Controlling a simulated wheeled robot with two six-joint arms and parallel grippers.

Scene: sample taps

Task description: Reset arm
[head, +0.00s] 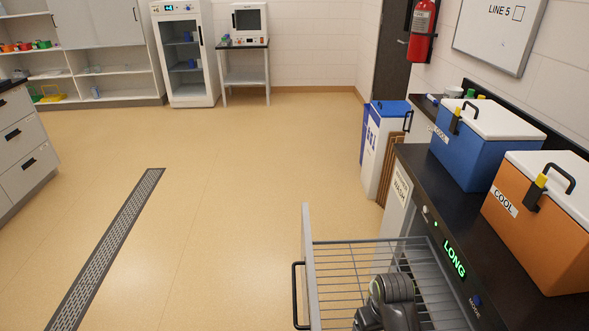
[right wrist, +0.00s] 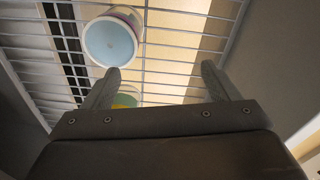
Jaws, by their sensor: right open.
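My right gripper (right wrist: 160,72) is open, with nothing between its fingers, and reaches over a wire rack (right wrist: 185,45) in the right wrist view. A round cup with a pale blue inside (right wrist: 110,42) is on the rack just beyond the left fingertip. A green and yellow item (right wrist: 125,98) is partly hidden behind the left finger. In the head view my right arm is at the bottom, over the pulled-out rack (head: 350,265); its fingers cannot be made out there. My left gripper is in neither view.
The rack's front panel with a black handle (head: 298,295) stands out into the room. A dark counter (head: 425,190) beside it holds a blue cooler (head: 470,150) and an orange cooler (head: 540,230). Bins (head: 380,150) stand beyond. The floor (head: 230,200) to the left is clear.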

